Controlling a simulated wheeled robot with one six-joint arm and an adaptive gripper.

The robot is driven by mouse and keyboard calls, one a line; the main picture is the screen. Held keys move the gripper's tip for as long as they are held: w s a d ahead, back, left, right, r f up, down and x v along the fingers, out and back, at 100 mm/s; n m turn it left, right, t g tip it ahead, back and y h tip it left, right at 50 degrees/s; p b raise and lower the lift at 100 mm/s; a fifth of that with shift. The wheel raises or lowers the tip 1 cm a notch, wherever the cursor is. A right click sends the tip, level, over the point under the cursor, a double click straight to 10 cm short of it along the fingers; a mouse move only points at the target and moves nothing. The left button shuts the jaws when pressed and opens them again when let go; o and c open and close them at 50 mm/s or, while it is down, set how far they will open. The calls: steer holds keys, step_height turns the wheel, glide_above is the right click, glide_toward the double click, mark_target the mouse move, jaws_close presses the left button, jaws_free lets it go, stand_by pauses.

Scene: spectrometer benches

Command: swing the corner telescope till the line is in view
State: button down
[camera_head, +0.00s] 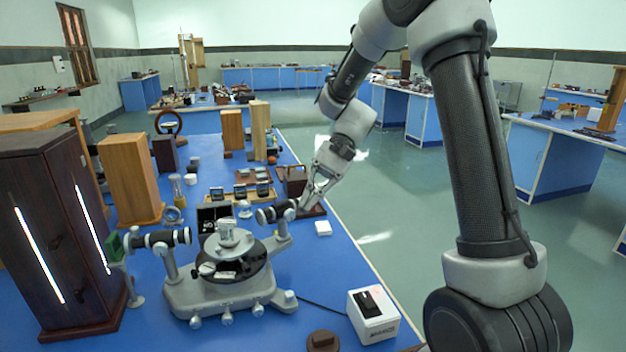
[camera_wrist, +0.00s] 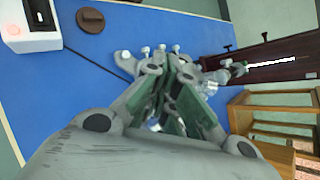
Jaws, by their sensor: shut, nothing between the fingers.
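A grey spectrometer (camera_head: 226,292) stands on the blue bench, with a round table and dark disc at its middle. Its telescope (camera_head: 270,214), a short black and silver tube on a grey arm, points out to the right. The collimator (camera_head: 160,239) is on its left, facing the lamp housing. My gripper (camera_head: 304,206) is shut and empty at the telescope's outer end; I cannot tell whether it touches. In the wrist view my gripper's fingers (camera_wrist: 178,72) hide most of the spectrometer; some silver screws (camera_wrist: 147,50) show past them. The telescope itself is hidden there.
A tall dark wooden lamp housing (camera_head: 50,235) with bright slits stands left. A white box (camera_head: 373,316) and a dark round knob (camera_head: 322,341) lie near the bench's front edge. Wooden blocks (camera_head: 130,178) and small instruments stand behind. The floor right of the bench is clear.

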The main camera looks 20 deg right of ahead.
steer(key=w+d+r+n+t+h, duration=0.3)
steer(key=w+r+n+t, duration=0.15)
steer(key=w, duration=0.45)
steer(key=w+d+r+n+t+h, duration=0.2)
steer(key=w+r+n+t+h, duration=0.25)
steer(key=w, duration=0.45)
step_height(320, 180, down, 12)
steer(key=shift+d+r+y, duration=0.25)
steer(key=shift+y, duration=0.1)
steer(key=shift+s, duration=0.2)
